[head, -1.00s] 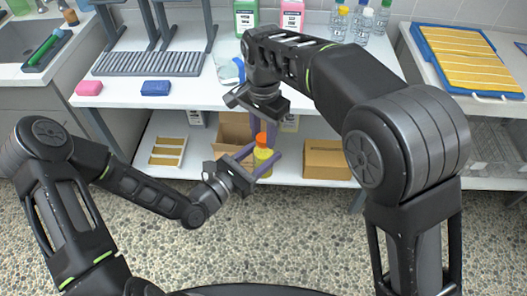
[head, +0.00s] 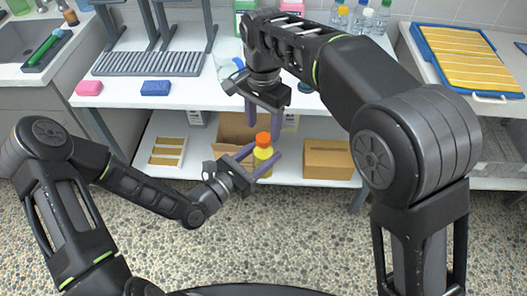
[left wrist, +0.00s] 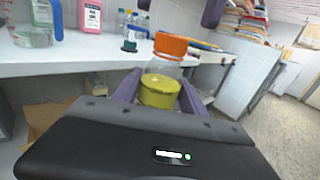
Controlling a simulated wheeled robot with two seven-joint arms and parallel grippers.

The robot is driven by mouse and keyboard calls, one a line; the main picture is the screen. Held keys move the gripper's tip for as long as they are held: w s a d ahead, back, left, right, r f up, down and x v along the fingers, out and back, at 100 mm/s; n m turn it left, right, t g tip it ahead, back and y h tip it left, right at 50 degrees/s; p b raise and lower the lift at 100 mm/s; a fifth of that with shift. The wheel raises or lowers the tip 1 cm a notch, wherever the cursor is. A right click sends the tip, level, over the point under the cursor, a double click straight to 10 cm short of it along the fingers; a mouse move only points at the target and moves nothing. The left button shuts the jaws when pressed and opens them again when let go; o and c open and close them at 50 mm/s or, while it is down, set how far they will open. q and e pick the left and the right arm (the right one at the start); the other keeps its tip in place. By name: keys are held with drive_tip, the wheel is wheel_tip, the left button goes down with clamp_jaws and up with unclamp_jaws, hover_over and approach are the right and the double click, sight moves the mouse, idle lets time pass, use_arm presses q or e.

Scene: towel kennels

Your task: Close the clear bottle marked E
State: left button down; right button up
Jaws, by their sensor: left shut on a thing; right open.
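A clear bottle (left wrist: 158,90) with a yellow lower part and an orange cap (left wrist: 171,45) is upright in my left gripper (left wrist: 157,92). It also shows in the head view (head: 263,156). The cap sits on top of the neck; I cannot tell whether it is fully tightened. No letter E is readable. My left gripper (head: 259,161) is shut around the bottle's body, in front of the table. My right gripper (head: 263,127) is open and empty just above the cap, fingers pointing down. Its fingertips show at the top of the left wrist view.
The white table (head: 190,95) holds a pink block (head: 89,88), a blue block (head: 156,87) and a grey rack (head: 150,63). Several clear bottles (head: 360,18) stand at the back. Cardboard boxes (head: 328,158) are on the lower shelf. A dark teal object (left wrist: 129,46) is near the table edge.

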sight(263, 137)
drive_tip(key=shift+r, duration=0.6)
drive_tip(key=shift+c, duration=0.3)
drive_tip(key=shift+w+a+r, duration=0.1)
drive_tip(key=shift+r, duration=0.25)
drive_tip(key=n, duration=0.2)
drive_tip(key=r+n, duration=0.1)
drive_tip(key=n, duration=0.1)
drive_tip(key=shift+w+r, duration=0.1)
drive_tip(key=shift+r, duration=0.05)
drive_tip(key=n, duration=0.3)
drive_tip(key=r+n, duration=0.1)
drive_tip(key=n, duration=0.2)
drive_tip(key=shift+r+n, duration=0.1)
drive_tip(key=shift+n, duration=0.3)
drive_tip(key=n, duration=0.5)
drive_tip(key=shift+s+r, duration=0.15)
drive_tip(key=shift+s, duration=0.05)
drive_tip(key=shift+f, duration=4.05)
